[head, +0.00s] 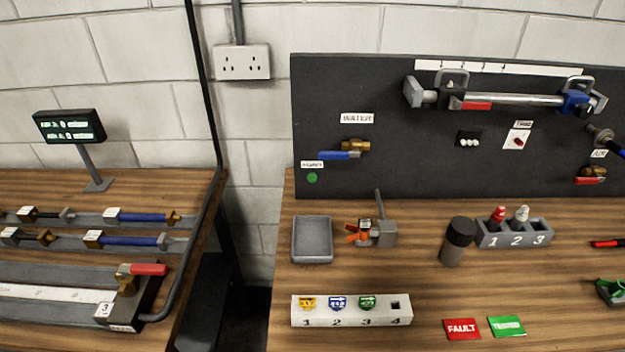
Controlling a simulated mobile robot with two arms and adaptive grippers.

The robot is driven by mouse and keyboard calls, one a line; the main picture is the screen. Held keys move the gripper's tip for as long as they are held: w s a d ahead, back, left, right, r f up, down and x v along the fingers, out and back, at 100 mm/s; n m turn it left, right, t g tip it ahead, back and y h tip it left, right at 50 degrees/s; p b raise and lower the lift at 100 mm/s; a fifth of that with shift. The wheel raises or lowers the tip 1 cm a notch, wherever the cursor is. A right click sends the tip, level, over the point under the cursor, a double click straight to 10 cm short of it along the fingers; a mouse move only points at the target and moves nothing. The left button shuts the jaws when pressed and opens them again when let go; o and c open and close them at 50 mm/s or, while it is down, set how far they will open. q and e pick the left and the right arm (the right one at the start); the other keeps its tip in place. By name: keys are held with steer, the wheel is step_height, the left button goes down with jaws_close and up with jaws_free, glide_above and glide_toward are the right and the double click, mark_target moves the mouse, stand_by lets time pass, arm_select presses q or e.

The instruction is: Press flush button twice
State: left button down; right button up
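A round green button (312,178) is on the lower left of the dark upright panel (400,100) in the head view. A small white label (312,164) sits just above it; its text is too small to read surely, and no other button by it is labelled flush. Nothing touches or covers the button. Neither of my grippers is in view.
A blue-handled valve (340,155) sits right of the button under a "WATER" label. Below, the wooden bench (420,275) holds a grey tray (312,240), a small clamp device (375,233) with an upright lever, and a numbered white block (351,312). A gap separates the left bench.

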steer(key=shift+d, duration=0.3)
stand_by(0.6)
